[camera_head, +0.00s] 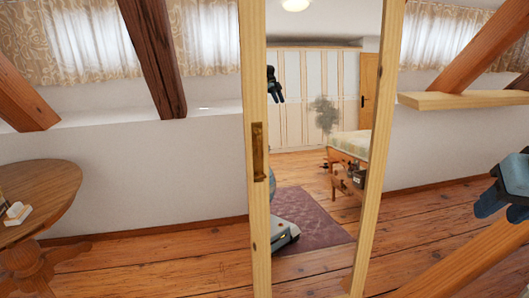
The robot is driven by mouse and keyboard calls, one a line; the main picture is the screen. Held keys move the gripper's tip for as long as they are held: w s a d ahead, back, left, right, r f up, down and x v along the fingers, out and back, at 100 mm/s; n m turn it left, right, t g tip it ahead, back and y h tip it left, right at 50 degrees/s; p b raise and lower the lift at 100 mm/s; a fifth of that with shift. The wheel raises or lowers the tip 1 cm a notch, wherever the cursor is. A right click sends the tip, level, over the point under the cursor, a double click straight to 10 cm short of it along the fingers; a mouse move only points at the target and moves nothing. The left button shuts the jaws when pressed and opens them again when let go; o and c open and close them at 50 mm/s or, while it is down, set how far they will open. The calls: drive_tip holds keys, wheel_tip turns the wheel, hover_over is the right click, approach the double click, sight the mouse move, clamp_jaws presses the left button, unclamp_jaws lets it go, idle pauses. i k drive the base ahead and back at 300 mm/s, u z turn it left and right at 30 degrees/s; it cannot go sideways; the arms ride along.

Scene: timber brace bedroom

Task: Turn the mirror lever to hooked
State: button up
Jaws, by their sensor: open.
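A tall mirror (310,190) in a pale wooden frame stands in the middle of the view. A narrow brass-coloured lever (258,151) sits upright on the frame's left post, about halfway up; I cannot tell its exact setting. My gripper (501,210) is at the right edge, with dark blue fingers apart and nothing seen between them. It is well to the right of the lever and apart from the mirror. A dark gripper and part of a robot base show as reflections in the glass.
A round wooden table (38,190) with small white items (17,212) stands at the left. Dark timber braces (153,55) slope before the curtained windows. A wooden shelf (465,100) and a low slanting beam (455,262) are at the right. Plank floor (150,265) is clear left of the mirror.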

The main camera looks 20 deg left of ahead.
sight(257, 131)
drive_tip(key=u, duration=0.1)
drive_tip(key=k, duration=1.05)
drive_tip(key=u, duration=0.4)
drive_tip(key=i, duration=1)
drive_tip(key=u, duration=0.05)
